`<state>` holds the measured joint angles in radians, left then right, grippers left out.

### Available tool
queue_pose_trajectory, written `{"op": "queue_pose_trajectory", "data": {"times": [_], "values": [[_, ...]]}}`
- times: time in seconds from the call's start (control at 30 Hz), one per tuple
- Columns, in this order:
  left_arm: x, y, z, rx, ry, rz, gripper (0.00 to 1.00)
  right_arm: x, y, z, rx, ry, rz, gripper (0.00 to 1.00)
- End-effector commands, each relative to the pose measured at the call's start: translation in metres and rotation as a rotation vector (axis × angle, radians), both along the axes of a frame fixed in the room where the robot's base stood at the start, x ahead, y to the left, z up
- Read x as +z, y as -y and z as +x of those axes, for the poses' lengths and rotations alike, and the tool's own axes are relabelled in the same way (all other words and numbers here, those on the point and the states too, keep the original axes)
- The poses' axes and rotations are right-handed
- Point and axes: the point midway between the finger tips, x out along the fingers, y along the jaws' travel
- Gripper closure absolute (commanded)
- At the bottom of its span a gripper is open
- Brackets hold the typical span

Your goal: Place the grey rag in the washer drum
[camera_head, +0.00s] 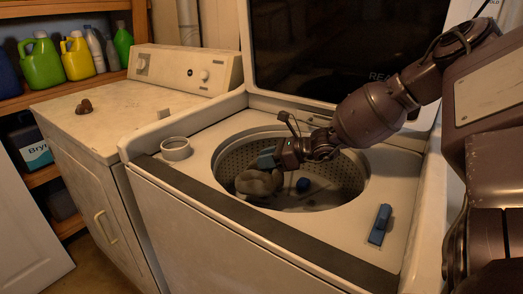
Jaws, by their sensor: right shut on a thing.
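The grey rag (258,183) is a crumpled bundle at the left side of the washer drum opening. My right gripper (268,163) reaches in from the right over the drum and is shut on the rag. The rag hangs below the fingers at the opening; I cannot tell whether it touches the drum wall. The washer drum (232,162) is an open, perforated metal tub under a raised lid (330,50). A small dark blue item (303,185) shows in or over the drum, below the gripper. My left gripper is not in view.
A blue clip-like object (380,225) lies on the washer top at the right. A white round cup (176,149) stands at the left corner. A dryer (130,110) with a small brown lump (84,106) stands to the left. Shelves hold several bottles (76,58).

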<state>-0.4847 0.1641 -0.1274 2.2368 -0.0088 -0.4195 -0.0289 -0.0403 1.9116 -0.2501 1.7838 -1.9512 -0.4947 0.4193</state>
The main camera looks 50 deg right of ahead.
Motion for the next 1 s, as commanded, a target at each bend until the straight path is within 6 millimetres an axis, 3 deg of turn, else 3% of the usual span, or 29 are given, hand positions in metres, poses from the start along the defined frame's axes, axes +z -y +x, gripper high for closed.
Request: {"op": "queue_pose_trajectory", "data": {"times": [0.03, 0.37, 0.63, 1.0], "values": [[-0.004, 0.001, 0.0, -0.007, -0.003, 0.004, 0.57, -0.016, 0.0, 0.0, -0.002, -0.009, 0.003, 1.0], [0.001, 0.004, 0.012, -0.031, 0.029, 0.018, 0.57, -0.035, 0.0, 0.001, 0.0, 0.0, 0.001, 1.0], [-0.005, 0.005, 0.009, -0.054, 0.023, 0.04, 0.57, -0.072, 0.0, 0.0, -0.002, -0.006, 0.001, 1.0], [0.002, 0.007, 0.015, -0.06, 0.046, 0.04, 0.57, -0.073, 0.0, 0.0, -0.001, 0.001, -0.001, 1.0]]}}
